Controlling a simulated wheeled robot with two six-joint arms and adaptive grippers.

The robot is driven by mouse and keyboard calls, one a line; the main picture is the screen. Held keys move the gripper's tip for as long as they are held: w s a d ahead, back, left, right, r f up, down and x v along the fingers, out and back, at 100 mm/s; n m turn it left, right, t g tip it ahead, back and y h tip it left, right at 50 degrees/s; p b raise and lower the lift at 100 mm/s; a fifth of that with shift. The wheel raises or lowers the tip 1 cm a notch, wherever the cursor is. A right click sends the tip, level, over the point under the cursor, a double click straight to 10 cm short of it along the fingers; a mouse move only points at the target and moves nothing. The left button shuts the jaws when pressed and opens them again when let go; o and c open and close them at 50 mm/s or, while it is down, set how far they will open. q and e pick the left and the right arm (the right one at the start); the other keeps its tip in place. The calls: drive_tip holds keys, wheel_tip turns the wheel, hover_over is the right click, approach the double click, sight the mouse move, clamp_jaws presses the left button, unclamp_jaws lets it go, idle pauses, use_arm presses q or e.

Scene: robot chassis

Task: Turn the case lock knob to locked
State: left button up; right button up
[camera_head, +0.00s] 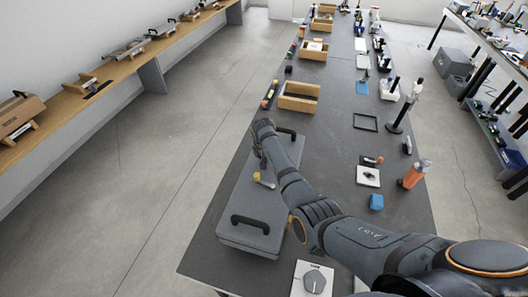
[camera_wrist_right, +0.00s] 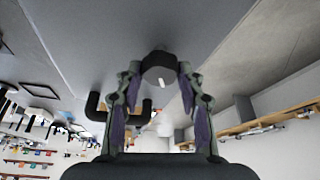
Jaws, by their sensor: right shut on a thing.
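The case (camera_head: 243,200) is a flat grey box on the dark table, with black handles (camera_head: 256,223) at its ends. My right arm reaches over it from the lower right, and my right gripper (camera_head: 261,145) is at its far part. In the right wrist view the lock knob (camera_wrist_right: 158,66) is dark and faceted, with a short white mark, on the grey case surface. The fingertips of my right gripper (camera_wrist_right: 159,76) are shut on its two sides. In the head view the knob is hidden by the gripper. My left gripper is not in view.
A small yellow-tipped piece (camera_head: 262,180) is on the case beside my arm. A wooden box (camera_head: 299,96) stands beyond the case.

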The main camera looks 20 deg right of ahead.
drive_tip(key=m+h+b, duration=0.1)
drive_tip(key=m, duration=0.1)
drive_tip(key=shift+w+m, duration=0.1)
drive_tip(key=shift+m, duration=0.2)
drive_tip(key=shift+m+g+h+b, duration=0.4)
drive_tip(key=shift+m+b, duration=0.35)
drive_tip(key=shift+m, duration=0.45)
drive_tip(key=shift+a+r+m, duration=0.1)
drive_tip(key=shift+m, duration=0.2)
drive_tip(key=o, duration=1.2)
drive_tip(key=shift+c, duration=0.2)
drive_tip(key=v, duration=1.2)
drive_tip(key=shift+w, duration=0.15)
